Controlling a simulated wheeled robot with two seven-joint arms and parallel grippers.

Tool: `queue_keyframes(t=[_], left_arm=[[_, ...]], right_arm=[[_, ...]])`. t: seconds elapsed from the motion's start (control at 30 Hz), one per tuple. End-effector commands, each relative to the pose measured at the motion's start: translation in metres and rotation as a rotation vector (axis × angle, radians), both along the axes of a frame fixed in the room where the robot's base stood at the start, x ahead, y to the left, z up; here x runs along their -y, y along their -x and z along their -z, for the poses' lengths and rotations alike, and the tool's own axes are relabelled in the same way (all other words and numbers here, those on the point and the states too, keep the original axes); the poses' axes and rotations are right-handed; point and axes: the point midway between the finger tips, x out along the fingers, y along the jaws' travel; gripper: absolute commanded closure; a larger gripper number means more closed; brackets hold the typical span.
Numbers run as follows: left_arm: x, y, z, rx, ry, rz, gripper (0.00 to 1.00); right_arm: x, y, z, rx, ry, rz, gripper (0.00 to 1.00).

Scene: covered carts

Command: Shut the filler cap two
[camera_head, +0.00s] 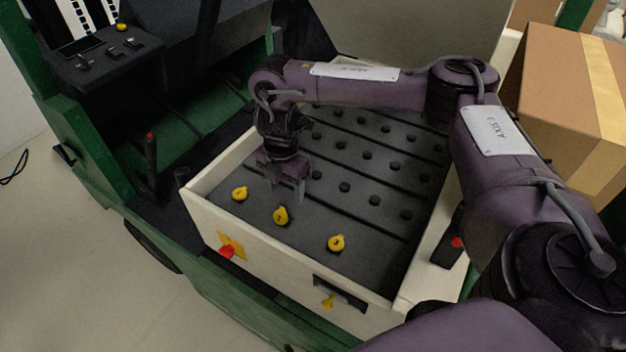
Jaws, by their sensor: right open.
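Three yellow filler caps stand in a row on the dark top of the battery box near its front edge: a left cap (240,193), a middle cap (281,216) and a right cap (336,243). Their markings are too small to read, so I cannot tell for sure which is two. The middle cap looks longer in outline than the others; whether it is raised is unclear. My right gripper (287,195) points down just behind the middle cap, open, with nothing visible between its fingers. It appears apart from the cap. My left gripper is out of view.
The box's pale wall (240,240) surrounds the dark top, which has several black plugs. A black lever (151,160) stands at left. A cardboard box (560,100) stands at right. A raised cover (420,35) is behind.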

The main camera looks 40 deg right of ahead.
Motion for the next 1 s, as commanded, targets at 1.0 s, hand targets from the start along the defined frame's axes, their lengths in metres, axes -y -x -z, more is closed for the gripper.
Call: queue_keyframes(t=[1.0], left_arm=[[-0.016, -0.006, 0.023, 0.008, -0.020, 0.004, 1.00]], right_arm=[[-0.004, -0.001, 0.075, 0.002, -0.003, -0.006, 0.55]])
